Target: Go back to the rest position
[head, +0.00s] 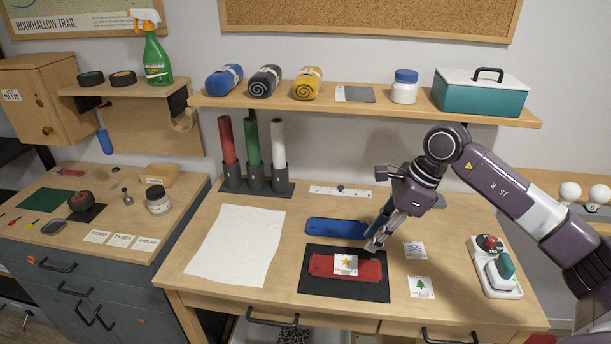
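My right gripper (374,243) reaches in from the right and points down at the workbench, by the upper right corner of a black mat (315,290). Its fingers are seen edge-on, so I cannot tell whether they are open or shut. A dark blue strip shows beside the fingers; I cannot tell what it is. On the mat lies a red panel (322,265) with a white star card (346,265) on it. A blue panel (335,227) lies just behind the mat, left of the gripper. My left gripper is not in view.
White paper (236,245) lies left of the mat. Two stickers, waves (414,250) and tree (421,287), lie to its right. A white tray with a red and teal item (505,270) is at the right. A shelf (330,103) with rolls, jar and teal box (480,98) hangs behind.

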